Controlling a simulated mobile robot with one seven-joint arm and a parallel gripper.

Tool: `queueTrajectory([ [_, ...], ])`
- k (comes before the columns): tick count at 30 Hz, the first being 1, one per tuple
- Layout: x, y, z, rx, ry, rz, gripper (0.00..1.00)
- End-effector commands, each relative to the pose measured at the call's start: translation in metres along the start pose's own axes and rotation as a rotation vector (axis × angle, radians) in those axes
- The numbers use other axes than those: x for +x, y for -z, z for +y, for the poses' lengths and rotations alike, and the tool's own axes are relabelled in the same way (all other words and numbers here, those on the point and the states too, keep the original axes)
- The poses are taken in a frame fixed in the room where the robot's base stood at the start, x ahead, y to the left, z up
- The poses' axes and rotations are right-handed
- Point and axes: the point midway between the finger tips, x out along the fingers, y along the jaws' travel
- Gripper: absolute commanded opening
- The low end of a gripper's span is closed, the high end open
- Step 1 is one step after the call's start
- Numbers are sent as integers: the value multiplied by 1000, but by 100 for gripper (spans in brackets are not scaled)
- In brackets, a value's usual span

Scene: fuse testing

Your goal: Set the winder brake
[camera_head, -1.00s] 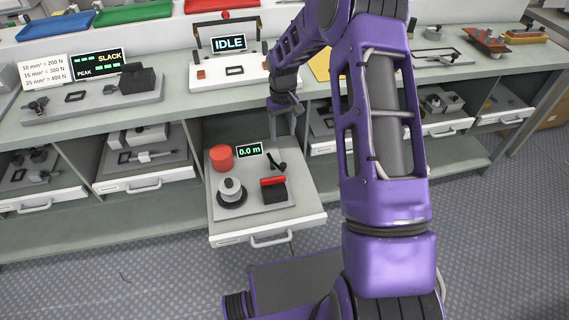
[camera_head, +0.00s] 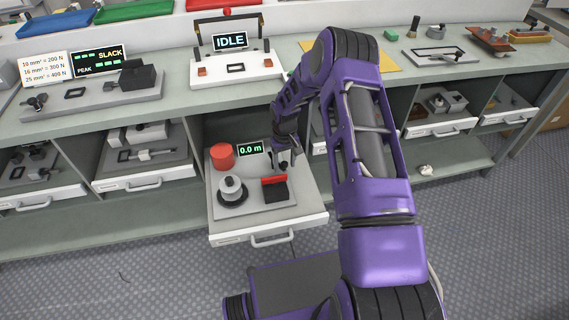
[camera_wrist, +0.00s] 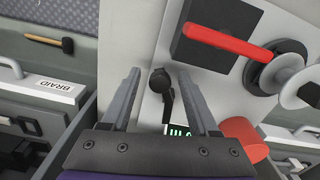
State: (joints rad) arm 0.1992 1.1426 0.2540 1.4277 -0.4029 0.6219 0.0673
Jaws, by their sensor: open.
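The winder sits on a grey plate (camera_head: 226,205) in a pulled-out drawer. It has a grey spool on a black disc (camera_head: 232,190), a red cylinder (camera_head: 222,156), a 0.0 m display (camera_head: 250,148) and a black block with a red bar (camera_head: 274,187). A small black lever with a round knob (camera_wrist: 161,82) stands on the plate near the display. My gripper (camera_wrist: 159,85) is open, its fingers on either side of this lever with gaps showing. In the head view my gripper (camera_head: 285,160) is low behind the red bar and largely hides the lever.
The bench above holds a tester showing IDLE (camera_head: 230,41) and a SLACK/PEAK display (camera_head: 98,62). Shelf edges and neighbouring drawers flank the open one. A drawer labelled BRAID (camera_wrist: 52,89) and a hammer (camera_wrist: 50,42) show in the wrist view.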

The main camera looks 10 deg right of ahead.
Motion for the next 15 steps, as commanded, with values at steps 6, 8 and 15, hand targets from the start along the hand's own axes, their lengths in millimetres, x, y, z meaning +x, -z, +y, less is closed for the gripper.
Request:
queueTrajectory([
  [6, 0, 0, 0, 0, 0, 0, 57],
  [8, 0, 0, 0, 0, 0, 0, 46],
  [15, 0, 0, 0, 0, 0, -1, 3],
])
